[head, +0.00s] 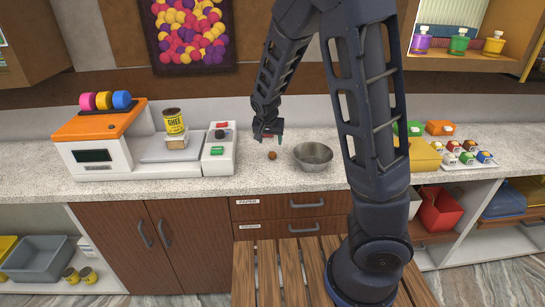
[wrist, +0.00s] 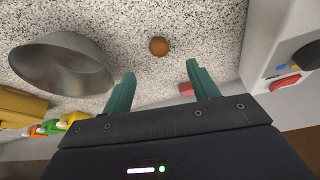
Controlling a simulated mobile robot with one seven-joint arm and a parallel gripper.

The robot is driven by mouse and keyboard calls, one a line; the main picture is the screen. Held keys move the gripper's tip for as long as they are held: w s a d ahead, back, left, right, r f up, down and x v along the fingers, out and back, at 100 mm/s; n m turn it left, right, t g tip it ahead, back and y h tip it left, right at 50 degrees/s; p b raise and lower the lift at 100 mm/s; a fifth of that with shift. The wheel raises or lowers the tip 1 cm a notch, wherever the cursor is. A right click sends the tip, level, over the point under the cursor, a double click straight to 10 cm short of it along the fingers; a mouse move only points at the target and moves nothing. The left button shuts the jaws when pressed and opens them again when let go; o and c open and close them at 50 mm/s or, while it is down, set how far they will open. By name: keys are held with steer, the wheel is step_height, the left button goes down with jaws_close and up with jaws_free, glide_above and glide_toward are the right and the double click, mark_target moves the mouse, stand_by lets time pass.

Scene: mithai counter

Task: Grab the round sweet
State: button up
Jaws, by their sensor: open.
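The round sweet (head: 272,155) is a small brown ball on the speckled counter, just left of the metal bowl (head: 313,155). In the wrist view the sweet (wrist: 158,46) lies beyond the fingertips, roughly centred between them, and the bowl (wrist: 62,66) is at the left. My gripper (head: 268,138) hangs above the counter close to the sweet. Its two green fingers (wrist: 157,76) are apart with nothing between them, and they do not touch the sweet.
A white machine with a red button (head: 219,150) stands left of the sweet, with a scale holding a ghee tin (head: 174,122) beyond it. Yellow boxes (head: 424,154) and a tray of small jars (head: 468,160) are at the right. The counter (head: 250,181) in front of the sweet is clear.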

glide_above(272, 153)
steer(key=s, duration=0.2)
steer(key=shift+s+a+f, duration=0.1)
steer(key=shift+a+f, duration=0.05)
steer(key=shift+f, duration=1)
steer(key=shift+s+a+f, duration=0.1)
steer(key=shift+a+f, duration=0.05)
steer(key=shift+f, duration=0.95)
steer(key=shift+w+x, duration=0.2)
steer(key=shift+x, duration=2.3)
steer(key=c, duration=1)
